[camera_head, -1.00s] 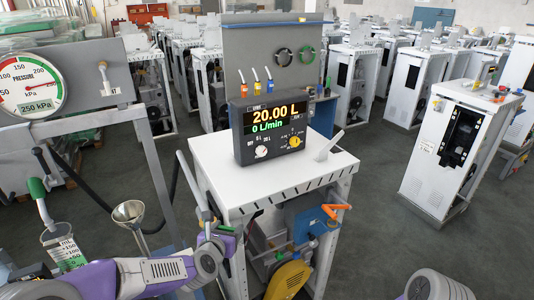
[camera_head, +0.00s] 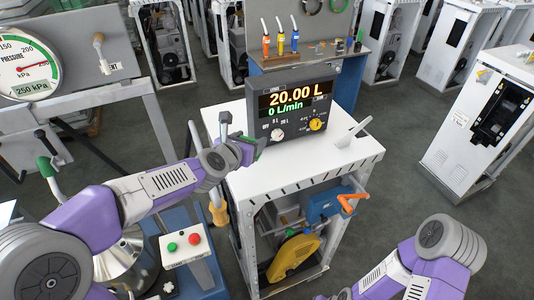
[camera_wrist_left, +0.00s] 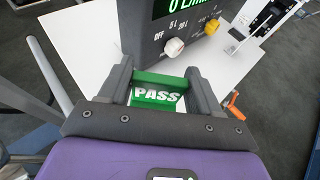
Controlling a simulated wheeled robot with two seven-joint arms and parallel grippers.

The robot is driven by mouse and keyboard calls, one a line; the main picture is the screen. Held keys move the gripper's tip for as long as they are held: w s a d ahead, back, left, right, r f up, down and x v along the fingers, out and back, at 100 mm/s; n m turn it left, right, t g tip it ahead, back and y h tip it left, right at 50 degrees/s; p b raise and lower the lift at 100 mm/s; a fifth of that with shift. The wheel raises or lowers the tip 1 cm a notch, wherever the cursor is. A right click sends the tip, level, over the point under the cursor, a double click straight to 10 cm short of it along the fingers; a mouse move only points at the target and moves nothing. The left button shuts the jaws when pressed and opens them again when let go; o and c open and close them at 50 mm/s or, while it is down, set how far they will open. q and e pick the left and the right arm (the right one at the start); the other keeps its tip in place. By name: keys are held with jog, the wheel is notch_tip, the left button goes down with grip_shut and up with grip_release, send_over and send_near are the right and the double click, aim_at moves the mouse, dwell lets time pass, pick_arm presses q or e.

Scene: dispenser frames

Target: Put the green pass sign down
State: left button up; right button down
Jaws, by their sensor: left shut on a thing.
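The green pass sign (camera_wrist_left: 157,97) sits between the two fingers of my left gripper (camera_wrist_left: 158,82), with the white word PASS facing the left wrist camera. In the head view my left gripper (camera_head: 246,149) is at the left front side of the dark display unit (camera_head: 292,108), over the left part of the white cabinet top (camera_head: 300,160). Only a little green of the sign shows there. I cannot tell whether the sign touches the top. My right arm shows at the lower right, but its gripper is out of view.
The display unit reads 20.00 L and also shows in the left wrist view (camera_wrist_left: 180,30). A metal nozzle lever (camera_head: 354,131) stands on the cabinet top's right side. A box with red and green buttons (camera_head: 187,247) is below my left arm. The cabinet's front right top is clear.

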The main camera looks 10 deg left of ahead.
pick_arm(q)
notch_tip(320, 180, down, 5)
jog(key=shift+s+r+b, duration=0.1)
jog(key=shift+r+b, duration=0.1)
jog(key=shift+b, duration=0.8)
notch_tip(320, 180, down, 3)
jog(key=shift+s+r+b, duration=0.1)
jog(key=shift+b, duration=0.5)
jog(key=shift+f, duration=0.5)
jog(key=shift+f+b, duration=0.1)
jog(key=shift+b, duration=0.2)
jog(key=o, duration=1.1)
